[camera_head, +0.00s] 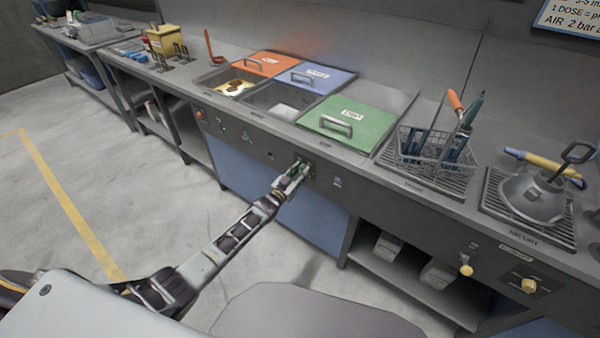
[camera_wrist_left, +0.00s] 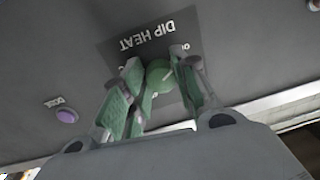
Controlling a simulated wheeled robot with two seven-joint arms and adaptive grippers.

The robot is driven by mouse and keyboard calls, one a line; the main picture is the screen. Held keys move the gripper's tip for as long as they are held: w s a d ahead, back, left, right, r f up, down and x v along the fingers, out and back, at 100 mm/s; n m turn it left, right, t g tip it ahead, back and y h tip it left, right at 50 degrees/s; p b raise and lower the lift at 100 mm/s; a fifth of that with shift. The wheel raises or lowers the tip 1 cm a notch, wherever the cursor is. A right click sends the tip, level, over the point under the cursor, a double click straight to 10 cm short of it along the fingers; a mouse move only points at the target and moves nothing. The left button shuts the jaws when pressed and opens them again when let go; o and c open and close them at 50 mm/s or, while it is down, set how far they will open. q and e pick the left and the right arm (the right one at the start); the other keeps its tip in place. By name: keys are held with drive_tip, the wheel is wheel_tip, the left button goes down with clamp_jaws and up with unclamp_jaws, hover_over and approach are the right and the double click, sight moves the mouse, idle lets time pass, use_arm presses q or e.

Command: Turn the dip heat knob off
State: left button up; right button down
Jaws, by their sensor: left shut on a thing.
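The dip heat knob (camera_wrist_left: 160,75) is a small round green knob with a pale mark on its lower edge. It sits on a dark plate (camera_wrist_left: 148,38) lettered DIP HEAT, upside down in the left wrist view. My left gripper (camera_wrist_left: 155,85) has its green-padded fingers on either side of the knob, shut on it. In the head view my left gripper (camera_head: 298,172) is at the counter's front panel below the green lid, and it hides most of the knob. I cannot read the knob's setting. My right gripper is not in view.
A purple button (camera_wrist_left: 66,115) marked DOSE is beside the plate. Above the panel are a green lid (camera_head: 350,123), blue lid (camera_head: 317,77) and orange lid (camera_head: 271,63). A wire basket (camera_head: 435,150) stands right. Yellow knobs (camera_head: 466,270) are on the right panel. The floor before the panel is free.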

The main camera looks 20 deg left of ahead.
use_arm(q)
drive_tip(key=o, duration=1)
drive_tip(key=shift+f, duration=0.1)
drive_tip(key=shift+s, duration=0.2)
drive_tip(key=shift+v, duration=5.85)
